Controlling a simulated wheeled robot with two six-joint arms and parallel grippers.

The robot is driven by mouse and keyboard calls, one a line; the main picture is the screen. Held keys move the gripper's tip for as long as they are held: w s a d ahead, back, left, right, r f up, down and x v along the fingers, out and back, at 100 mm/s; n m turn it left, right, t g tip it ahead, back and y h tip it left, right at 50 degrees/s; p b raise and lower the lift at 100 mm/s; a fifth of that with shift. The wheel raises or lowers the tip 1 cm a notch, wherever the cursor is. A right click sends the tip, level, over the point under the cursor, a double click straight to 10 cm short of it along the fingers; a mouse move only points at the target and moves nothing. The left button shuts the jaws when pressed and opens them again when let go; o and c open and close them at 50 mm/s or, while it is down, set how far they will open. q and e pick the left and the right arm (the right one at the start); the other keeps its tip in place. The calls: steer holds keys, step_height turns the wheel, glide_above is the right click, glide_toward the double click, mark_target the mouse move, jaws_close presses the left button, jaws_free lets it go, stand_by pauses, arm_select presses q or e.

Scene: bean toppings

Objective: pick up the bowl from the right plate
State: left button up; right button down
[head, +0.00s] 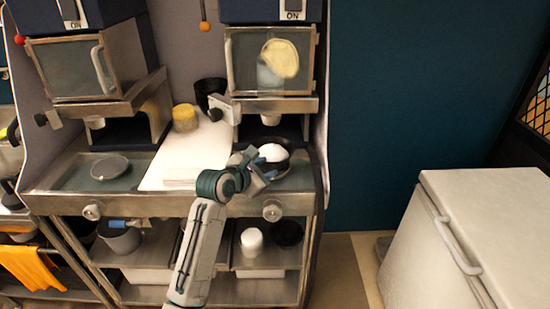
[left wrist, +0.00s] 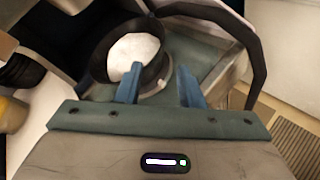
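A dark bowl (head: 284,165) with a white filling stands at the right cooking spot of the counter, under the right machine. It also shows in the left wrist view (left wrist: 158,68), near the top. The right plate under it is mostly hidden. My left gripper (head: 259,173) is at the bowl's near side. In the left wrist view my left gripper (left wrist: 160,88) is open, with one blue finger overlapping the bowl's opening and the other outside its rim. I cannot tell whether either finger touches the bowl. My right gripper is not in view.
The left plate (head: 111,168) is empty. A white board (head: 185,158) lies between, with a yellow container (head: 185,117) and a black cup (head: 208,92) behind. Machines overhang the counter. A white chest (head: 480,235) stands at the right.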

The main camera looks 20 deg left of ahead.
mark_target(286, 160)
arm_select(q)
steer(key=shift+n, duration=0.3)
steer(key=p+x, duration=0.1)
steer(key=x, duration=0.2)
steer(key=p+x, duration=0.1)
steer(key=x, duration=0.2)
steer(key=r+p+x, duration=0.1)
steer(key=x, duration=0.3)
steer(key=shift+w+d+p, duration=0.1)
steer(key=shift+d+p, duration=0.15)
steer(key=shift+p, duration=0.1)
steer(key=shift+w+d+f, duration=0.15)
steer(key=shift+w+f, duration=0.25)
steer(key=shift+w, duration=0.05)
steer(key=shift+r, duration=0.1)
jaws_close()
